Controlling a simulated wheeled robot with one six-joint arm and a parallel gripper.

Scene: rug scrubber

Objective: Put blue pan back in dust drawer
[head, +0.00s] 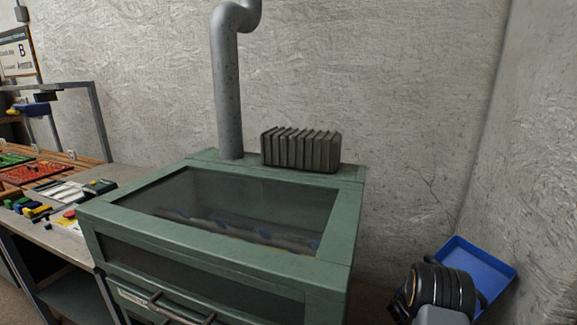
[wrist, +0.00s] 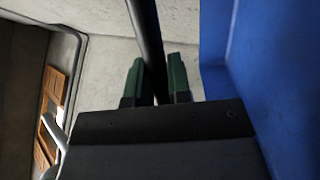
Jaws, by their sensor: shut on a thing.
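The blue pan (head: 478,265) is at the lower right of the head view, tilted, right of the green machine (head: 215,240) and apart from it. My wrist covers part of it. In the wrist view the blue pan (wrist: 275,70) fills the right side. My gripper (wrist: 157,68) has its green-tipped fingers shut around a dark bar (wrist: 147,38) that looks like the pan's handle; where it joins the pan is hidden. A metal handle (head: 170,308) and a label show low on the machine's front. The dust drawer's opening is not visible, as the frame cuts off below.
A grey duct (head: 228,90) and a ribbed box (head: 301,150) stand on the machine's back. A bench (head: 75,235) with coloured parts is at the left. A rough wall (head: 420,110) closes the back and right. A wooden-framed thing (wrist: 52,100) shows left in the wrist view.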

